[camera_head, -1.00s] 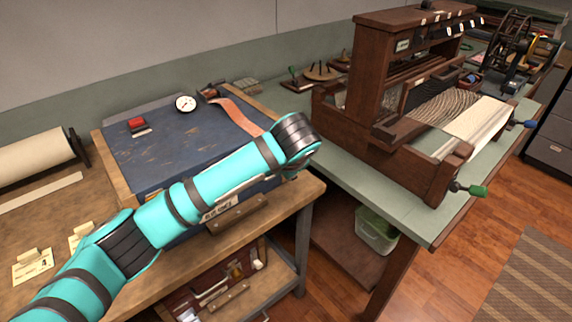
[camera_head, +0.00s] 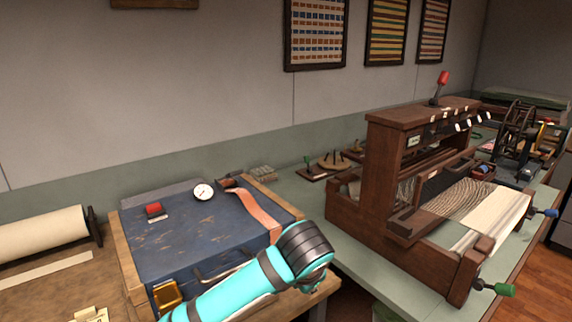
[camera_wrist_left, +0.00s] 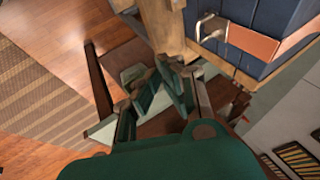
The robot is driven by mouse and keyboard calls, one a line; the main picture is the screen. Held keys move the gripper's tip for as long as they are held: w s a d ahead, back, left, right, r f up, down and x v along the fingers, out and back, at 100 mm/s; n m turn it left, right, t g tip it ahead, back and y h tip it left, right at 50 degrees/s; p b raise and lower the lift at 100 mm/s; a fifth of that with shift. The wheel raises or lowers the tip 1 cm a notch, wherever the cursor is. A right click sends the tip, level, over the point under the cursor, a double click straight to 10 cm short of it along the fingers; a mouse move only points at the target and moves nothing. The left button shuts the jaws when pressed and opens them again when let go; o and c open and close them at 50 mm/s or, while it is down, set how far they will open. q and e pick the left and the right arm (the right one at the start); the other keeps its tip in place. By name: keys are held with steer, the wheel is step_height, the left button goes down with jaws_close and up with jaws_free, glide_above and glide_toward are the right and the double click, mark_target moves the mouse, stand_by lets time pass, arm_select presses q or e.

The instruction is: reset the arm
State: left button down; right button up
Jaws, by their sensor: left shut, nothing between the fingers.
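My left arm (camera_head: 262,281), turquoise with dark bands, comes in at the bottom of the head view and bends in front of the blue case. Its gripper is hidden in that view. In the left wrist view my left gripper (camera_wrist_left: 158,84) shows with its dark green fingers shut and nothing between them. It points past the table edge, with floor and a lower shelf behind it. My right gripper is in neither view.
A blue case (camera_head: 200,235) with a strap lies on the wooden table (camera_head: 30,285). A wooden loom (camera_head: 400,185) stands on the green table (camera_head: 345,240) to the right. A fabric roll (camera_head: 45,232) lies at left. Bare floor (camera_wrist_left: 90,30) shows in the left wrist view.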

arm_select(q)
steer(key=s+a+f+n+g+h, duration=0.1)
steer(key=s+a+f+n, duration=0.25)
steer(key=s+f, duration=0.4)
steer(key=s+a+f+n+g+h, duration=0.1)
steer(key=s+a+f+n+h, duration=0.1)
steer(key=s+a+f, duration=0.45)
steer(key=s+a+f+n+y, duration=0.2)
steer(key=s+a+f, duration=0.1)
steer(key=s+a, duration=0.5)
steer(key=s+a+f+n+y, duration=0.1)
steer(key=s+a+f+n, duration=0.1)
steer(key=s+a+f, duration=0.4)
steer(key=s+f+g, duration=0.1)
steer(key=s+f, duration=0.1)
steer(key=f, duration=1)
steer(key=s+f+g, duration=0.1)
steer(key=s+f, duration=0.1)
steer(key=f, duration=1.1)
steer(key=s+a+f+g, duration=0.1)
steer(key=s+a+f, duration=0.2)
steer(key=s+f, duration=1.1)
steer(key=shift+s+a+f+y, duration=0.3)
steer(key=shift+s+a, duration=0.1)
steer(key=shift+s, duration=0.7)
steer(key=shift+r+m, duration=0.15)
steer(key=shift+m, duration=0.1)
